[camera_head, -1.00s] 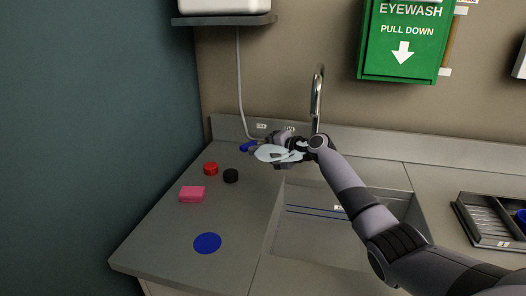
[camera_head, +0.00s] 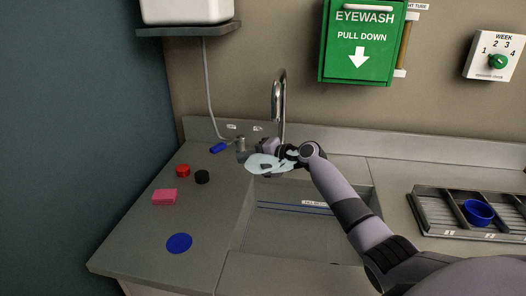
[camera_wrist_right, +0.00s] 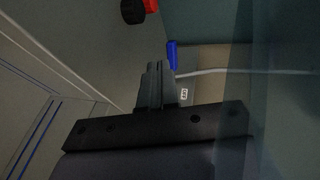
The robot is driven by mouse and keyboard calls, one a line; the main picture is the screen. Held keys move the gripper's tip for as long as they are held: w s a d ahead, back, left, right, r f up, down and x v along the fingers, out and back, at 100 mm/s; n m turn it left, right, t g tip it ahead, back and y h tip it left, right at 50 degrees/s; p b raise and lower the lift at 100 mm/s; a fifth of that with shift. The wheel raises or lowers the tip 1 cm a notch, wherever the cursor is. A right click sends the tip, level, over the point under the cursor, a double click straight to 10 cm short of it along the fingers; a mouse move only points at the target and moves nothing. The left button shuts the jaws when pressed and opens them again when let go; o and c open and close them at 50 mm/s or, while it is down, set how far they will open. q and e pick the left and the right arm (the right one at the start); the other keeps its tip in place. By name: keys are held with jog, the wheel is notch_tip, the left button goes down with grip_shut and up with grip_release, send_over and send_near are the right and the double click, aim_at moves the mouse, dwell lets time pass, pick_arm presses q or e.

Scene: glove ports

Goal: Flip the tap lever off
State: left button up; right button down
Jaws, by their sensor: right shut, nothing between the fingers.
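The chrome gooseneck tap (camera_head: 279,95) stands at the back of the sink. A small grey fitting (camera_head: 241,147) stands left of it, with a blue piece (camera_head: 218,148) beside it that may be the lever; it also shows in the right wrist view (camera_wrist_right: 172,54). I cannot tell whether the two are joined. My right gripper (camera_head: 266,146) is just right of the fitting, in front of the tap's foot, partly hidden by its own pale wrist. In the wrist view its fingers (camera_wrist_right: 155,70) are shut and empty. My left gripper is out of view.
The sink (camera_head: 310,225) lies under my right arm. A grey tray (camera_head: 430,213) with a blue bowl (camera_head: 478,212) is at right.

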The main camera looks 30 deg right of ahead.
jog(key=shift+s+a+v, duration=0.1)
jog(key=shift+a+v, duration=0.05)
jog(key=shift+v, duration=0.8)
jog(key=shift+s+a+v, duration=0.1)
jog(key=shift+a+v, duration=0.1)
jog(key=shift+v, duration=0.7)
jog(key=shift+s+a+v, duration=0.1)
jog(key=shift+a+v, duration=0.05)
jog(key=shift+v, duration=0.8)
